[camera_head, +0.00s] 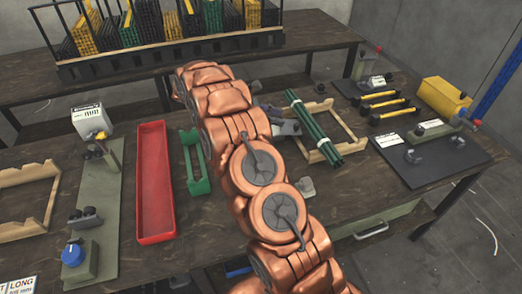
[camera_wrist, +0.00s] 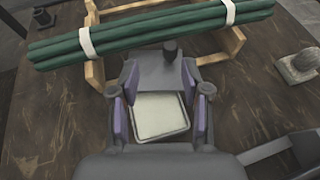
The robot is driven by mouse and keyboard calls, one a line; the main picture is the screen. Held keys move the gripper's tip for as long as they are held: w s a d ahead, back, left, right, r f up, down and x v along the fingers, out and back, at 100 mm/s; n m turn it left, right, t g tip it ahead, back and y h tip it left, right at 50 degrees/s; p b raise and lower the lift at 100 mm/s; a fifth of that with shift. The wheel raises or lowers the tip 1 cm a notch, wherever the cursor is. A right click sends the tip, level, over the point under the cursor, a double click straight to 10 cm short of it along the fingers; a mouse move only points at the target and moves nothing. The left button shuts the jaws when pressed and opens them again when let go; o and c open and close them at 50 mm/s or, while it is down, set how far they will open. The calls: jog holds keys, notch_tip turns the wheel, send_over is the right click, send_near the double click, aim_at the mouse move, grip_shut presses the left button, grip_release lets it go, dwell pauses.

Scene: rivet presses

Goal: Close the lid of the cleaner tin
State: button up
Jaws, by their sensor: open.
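The cleaner tin (camera_wrist: 160,116) shows in the wrist view as a shallow square tin with a pale inside, lying on the dark table. A grey panel with a dark knob (camera_wrist: 158,74) stands at its far edge and looks like the raised lid. My gripper (camera_wrist: 160,100) is open, with its purple-padded fingers left and right of the tin; nothing is held. I cannot tell whether the fingers touch the tin or the panel. In the head view my copper arm hides most of the tin.
Green rods (camera_head: 316,127) lie on a wooden frame (camera_head: 345,128) just beyond the tin. A grey block (camera_head: 304,187) with a rounded top stands nearby. A green holder (camera_head: 196,162) and a red tray (camera_head: 156,185) lie left of my arm. A black board (camera_head: 430,158) is at right.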

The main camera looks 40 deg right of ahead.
jog(key=shift+w+a+r, duration=0.15)
jog(key=shift+w+a, duration=0.15)
jog(key=shift+a, duration=0.15)
jog(key=shift+a+r, duration=0.25)
jog(key=shift+r, duration=0.05)
jog(key=s+a+r+m+t+y+p, duration=0.1)
jog(key=s+a+r+m+y, duration=0.2)
jog(key=s+a+r, duration=0.3)
jog(key=s+a+r+m+t+y+p, duration=0.2)
jog(key=s+a+r+m+y, duration=0.1)
jog(key=s+a, duration=1)
jog(key=shift+s+a+r+t+y, duration=0.3)
jog(key=shift+r+y, duration=0.3)
jog(key=shift+r, duration=0.75)
jog(key=shift+c, duration=0.2)
